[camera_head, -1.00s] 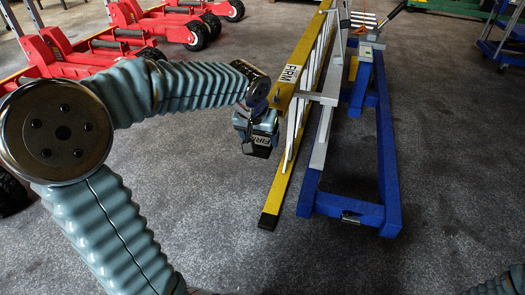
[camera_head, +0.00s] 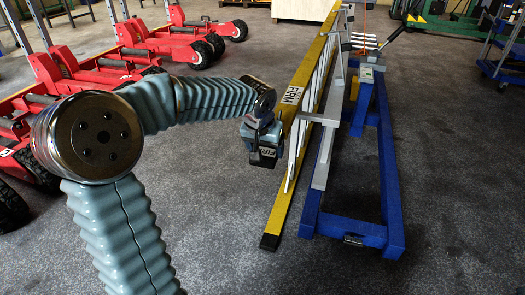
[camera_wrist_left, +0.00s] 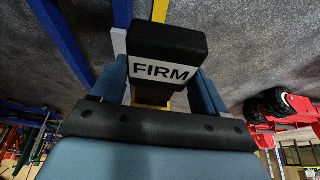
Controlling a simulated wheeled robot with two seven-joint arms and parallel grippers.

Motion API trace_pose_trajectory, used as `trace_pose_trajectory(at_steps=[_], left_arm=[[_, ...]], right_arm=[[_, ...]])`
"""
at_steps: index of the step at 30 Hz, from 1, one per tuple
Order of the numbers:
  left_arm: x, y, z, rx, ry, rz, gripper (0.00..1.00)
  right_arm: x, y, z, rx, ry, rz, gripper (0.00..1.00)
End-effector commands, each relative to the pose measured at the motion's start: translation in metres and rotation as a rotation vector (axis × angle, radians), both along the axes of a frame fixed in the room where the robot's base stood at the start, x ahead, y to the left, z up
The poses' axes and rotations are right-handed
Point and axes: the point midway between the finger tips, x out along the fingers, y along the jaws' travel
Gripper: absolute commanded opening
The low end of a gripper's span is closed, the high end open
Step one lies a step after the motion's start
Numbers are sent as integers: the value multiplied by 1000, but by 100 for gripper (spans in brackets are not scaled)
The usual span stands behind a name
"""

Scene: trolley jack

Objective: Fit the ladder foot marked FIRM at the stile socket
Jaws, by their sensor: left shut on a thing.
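My left gripper (camera_head: 263,143) is shut on a black ladder foot (camera_head: 264,160) with a white FIRM label. The left wrist view shows the foot (camera_wrist_left: 167,42) between the blue fingers, label facing the camera. The yellow ladder (camera_head: 312,65) leans along a blue stand, with a FIRM label on its upper near stile. My right gripper is out of view.
The blue stand (camera_head: 350,229) with grey bars is right of the gripper. Red trolley jacks (camera_head: 165,50) stand at the back left. A blue trolley (camera_head: 503,68) is at the far right. The grey floor in front is clear.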

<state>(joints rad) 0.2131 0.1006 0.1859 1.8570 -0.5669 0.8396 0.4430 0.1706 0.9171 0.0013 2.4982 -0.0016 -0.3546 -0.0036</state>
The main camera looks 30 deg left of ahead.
Motion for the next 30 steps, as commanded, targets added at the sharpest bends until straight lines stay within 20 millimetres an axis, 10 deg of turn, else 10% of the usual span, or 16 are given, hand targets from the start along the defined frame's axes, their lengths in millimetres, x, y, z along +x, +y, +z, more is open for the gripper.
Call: trace_pose_trajectory(at_steps=[30], left_arm=[[11,3,0,1,-1,0,39]], right_arm=[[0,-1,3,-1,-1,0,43]])
